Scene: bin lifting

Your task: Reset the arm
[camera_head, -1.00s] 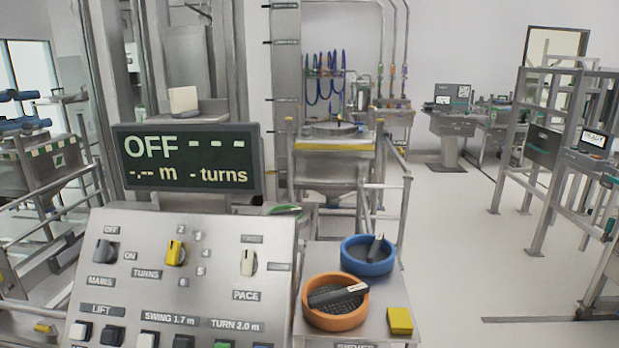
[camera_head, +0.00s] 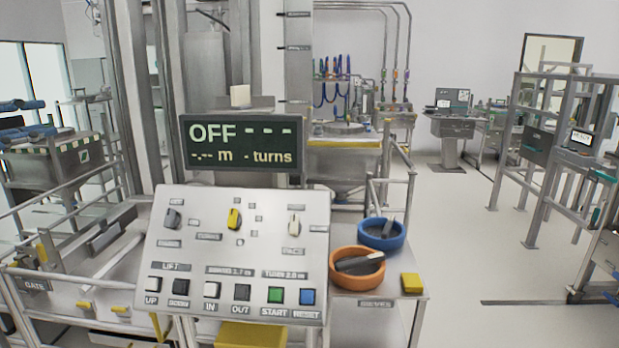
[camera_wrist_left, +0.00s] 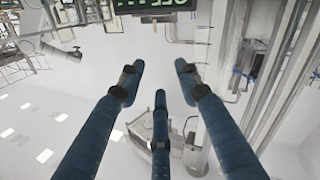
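My left gripper (camera_head: 44,117) shows only as blue fingers at the left edge of the head view, well left of the control panel (camera_head: 258,222). In the left wrist view its three blue fingers (camera_wrist_left: 159,82) are spread apart with nothing between them. My right gripper is not in view. The sloped panel has knobs above and a row of buttons below, including a green START button (camera_head: 276,295) and a blue RESET button (camera_head: 307,297). The display (camera_head: 241,143) above it reads OFF, with dashes for metres and turns.
A side shelf right of the panel holds an orange round tray (camera_head: 343,278), a blue round tray (camera_head: 370,239) and a yellow block (camera_head: 412,283). Metal railings (camera_head: 60,232) stand at left. The floor at right (camera_head: 465,255) is open.

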